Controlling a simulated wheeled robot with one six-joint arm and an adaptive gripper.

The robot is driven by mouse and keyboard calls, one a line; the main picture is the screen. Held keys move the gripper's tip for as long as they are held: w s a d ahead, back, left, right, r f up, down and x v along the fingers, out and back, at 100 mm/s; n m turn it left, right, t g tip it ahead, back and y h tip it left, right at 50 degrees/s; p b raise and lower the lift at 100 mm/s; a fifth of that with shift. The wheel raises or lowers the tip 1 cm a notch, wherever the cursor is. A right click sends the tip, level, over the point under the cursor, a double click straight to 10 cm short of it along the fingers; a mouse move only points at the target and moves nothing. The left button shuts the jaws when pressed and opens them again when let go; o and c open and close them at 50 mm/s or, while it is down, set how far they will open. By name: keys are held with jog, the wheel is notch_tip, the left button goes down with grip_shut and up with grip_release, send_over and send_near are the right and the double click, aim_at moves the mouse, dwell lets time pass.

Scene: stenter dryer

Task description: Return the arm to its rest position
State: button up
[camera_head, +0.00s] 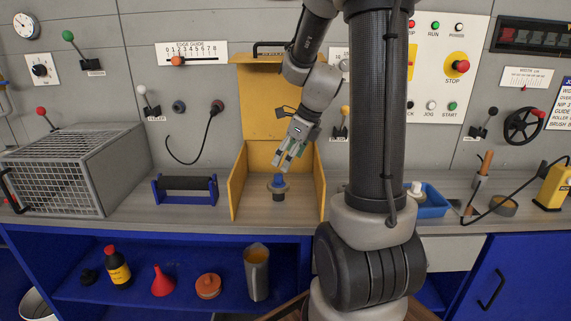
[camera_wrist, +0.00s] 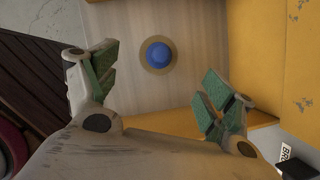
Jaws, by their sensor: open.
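My arm reaches forward over the bench, and my gripper (camera_head: 282,163) points down into a yellow open-fronted box (camera_head: 238,182). The gripper is open and empty, its green-padded fingers spread apart, as the wrist view (camera_wrist: 155,90) also shows. A blue-topped knob (camera_head: 278,181) on a round brown base stands on the box floor, just below the fingertips. In the wrist view the blue knob (camera_wrist: 159,54) lies beyond and between the fingers, apart from both.
Yellow walls stand close on both sides of the gripper. A roller stand (camera_head: 185,189) and a wire cage (camera_head: 65,170) are to the left. A blue tray (camera_head: 432,203) and a yellow can (camera_head: 552,187) are to the right. The panel behind carries levers and a stop button (camera_head: 457,66).

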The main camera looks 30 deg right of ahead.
dwell(0.5)
jog(key=s+a+r+n, duration=0.2)
jog(key=s+r+n, duration=0.1)
jog(key=s+n, duration=0.4)
jog(key=s+a+r+n+h, duration=0.1)
jog(key=s+a+r+n, duration=0.1)
jog(key=s+r+n, duration=0.2)
jog(key=s+a+r+n+h, duration=0.1)
jog(key=s+a+r+n, duration=0.2)
jog(key=s+n, duration=0.6)
jog(key=n, duration=0.9)
jog(key=shift+s+r, duration=0.15)
jog(key=shift+s, duration=0.25)
